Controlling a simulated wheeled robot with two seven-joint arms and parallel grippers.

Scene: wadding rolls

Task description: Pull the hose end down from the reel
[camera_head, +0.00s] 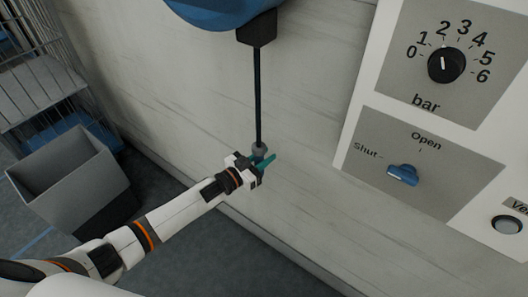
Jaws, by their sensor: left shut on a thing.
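The blue hose reel (215,10) is on the wall at the top, cut off by the picture's edge. A black outlet block (257,28) sits under it. The dark hose (257,95) hangs straight down from the block. Its end (259,149) is a grey piece at the bottom of the hose. My left gripper (262,164), with teal fingertips, is shut on the hose end, close to the wall. The fingers partly hide the end. My right gripper is not in view.
A panel on the right carries a black bar dial (446,65) and a blue Shut/Open lever (403,175). A round button (507,224) is at the right edge. A grey bin (72,175) and wire rack (50,75) stand at left. The wall between is bare.

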